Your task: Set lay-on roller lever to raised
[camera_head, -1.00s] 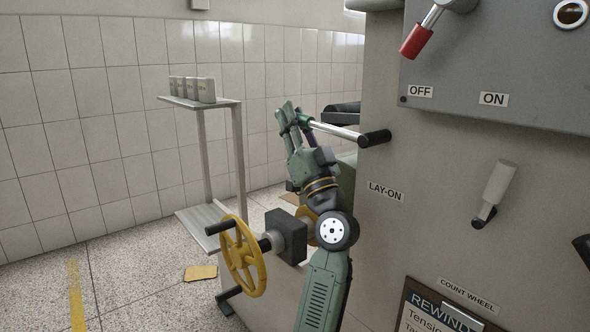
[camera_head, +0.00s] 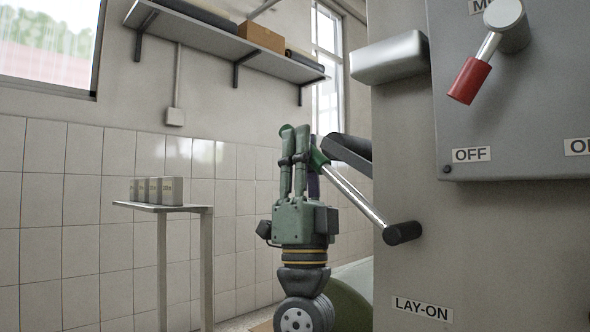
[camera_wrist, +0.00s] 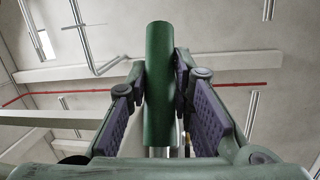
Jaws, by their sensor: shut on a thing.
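The lay-on roller lever (camera_head: 352,196) is a chrome rod on a black pivot (camera_head: 403,233) at the machine's side, above the LAY-ON label (camera_head: 422,308). In the head view it slants up and left from the pivot. Its green handle shows in the wrist view (camera_wrist: 160,90), between the dark finger pads. My gripper (camera_head: 297,142) points upward and is shut on this green handle, at the lever's free end. The fingers hide most of the handle in the head view.
A grey control box (camera_head: 510,120) with a red-handled switch (camera_head: 469,81) near OFF is at upper right. A dark bar (camera_head: 347,151) lies just behind the lever. A small stand (camera_head: 163,208) with several boxes is at left. A wall shelf (camera_head: 225,50) hangs above.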

